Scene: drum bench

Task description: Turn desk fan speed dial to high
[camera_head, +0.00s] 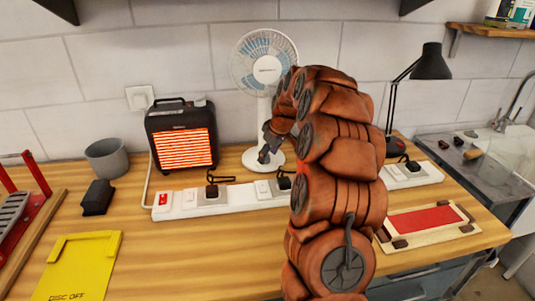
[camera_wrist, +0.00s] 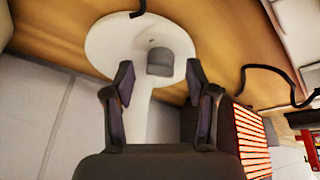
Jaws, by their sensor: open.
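The white desk fan (camera_head: 265,65) stands on the wooden bench near the wall, and its round base (camera_head: 250,158) is partly hidden by my gripper. In the wrist view, the fan base (camera_wrist: 105,45) shows with a grey knob (camera_wrist: 160,62), which looks like the speed dial. I cannot read its setting. My gripper (camera_wrist: 159,70) is open, with its two dark fingers apart on either side of the dial in the picture. I see no contact, and the distance to the dial is unclear. In the head view my gripper (camera_head: 268,148) is just above the base.
A glowing heater (camera_head: 185,140) stands left of the fan. A power strip (camera_head: 235,197) with plugs and cables lies in front. A black desk lamp (camera_head: 430,65) is on the right, a grey cup (camera_head: 106,158) on the left, and a yellow board (camera_head: 78,265) at the front left.

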